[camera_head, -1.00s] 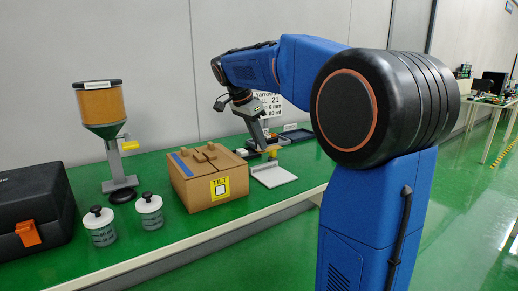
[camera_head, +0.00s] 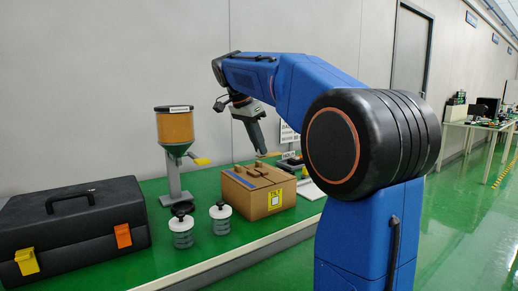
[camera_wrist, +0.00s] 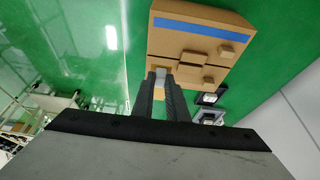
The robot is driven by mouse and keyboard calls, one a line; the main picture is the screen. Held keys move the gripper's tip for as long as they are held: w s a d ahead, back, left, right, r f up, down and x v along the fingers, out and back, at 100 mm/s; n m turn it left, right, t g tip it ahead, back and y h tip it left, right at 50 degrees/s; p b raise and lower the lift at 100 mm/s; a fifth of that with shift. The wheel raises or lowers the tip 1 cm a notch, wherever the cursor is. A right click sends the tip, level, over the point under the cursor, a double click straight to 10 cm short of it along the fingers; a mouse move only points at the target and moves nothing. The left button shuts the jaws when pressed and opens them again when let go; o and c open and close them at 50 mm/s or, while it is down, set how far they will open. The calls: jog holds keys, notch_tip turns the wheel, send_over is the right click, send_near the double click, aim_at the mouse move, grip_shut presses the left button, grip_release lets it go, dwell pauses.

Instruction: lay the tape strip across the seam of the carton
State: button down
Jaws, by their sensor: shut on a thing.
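The carton (camera_head: 243,205) is a tan box on the green bench, with a yellow TILT label on its front and small tan blocks on top. In the wrist view the carton's top (camera_wrist: 170,42) shows a blue strip (camera_wrist: 202,27) lying flat along one side and a dark seam line (camera_wrist: 178,61). My gripper (camera_head: 261,153) points down at the carton's back part. In the wrist view my gripper (camera_wrist: 160,74) is shut on a small tan piece (camera_wrist: 158,68) at the carton's edge. I cannot tell whether this piece is the tape strip, nor whether it touches the carton.
A black toolbox (camera_head: 75,232) stands at the left. Two lidded jars (camera_head: 181,232) (camera_head: 220,219) are in front of a hopper on a stand (camera_head: 175,127). A white plate (camera_head: 312,191) lies right of the carton. A grey wall (camera_head: 90,90) stands behind the bench.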

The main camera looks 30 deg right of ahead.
jog(key=shift+f, duration=0.15)
jog(key=shift+f, duration=3.75)
jog(key=shift+f, duration=0.6)
jog(key=c, duration=1.7)
grip_release()
jog(key=shift+o, duration=0.2)
jog(key=v, duration=1.7)
jog(key=s+a+f+n+t+y, duration=0.1)
jog(key=s+a+f+n, duration=0.2)
jog(key=s+f+n, duration=0.3)
jog(key=s+a+f+n+t+y, duration=0.2)
jog(key=s+f+n, duration=0.3)
jog(key=s+f, duration=0.9)
jog(key=s+a+f+n+t+y, duration=0.1)
jog(key=s+a+f+n, duration=0.3)
jog(key=s+f, duration=0.6)
notch_tip(320, 180, down, 6)
jog(key=n, duration=0.2)
jog(key=shift+a+r+n+t, duration=0.15)
jog(key=shift+a+n+t, duration=0.05)
jog(key=shift+n+t, duration=0.1)
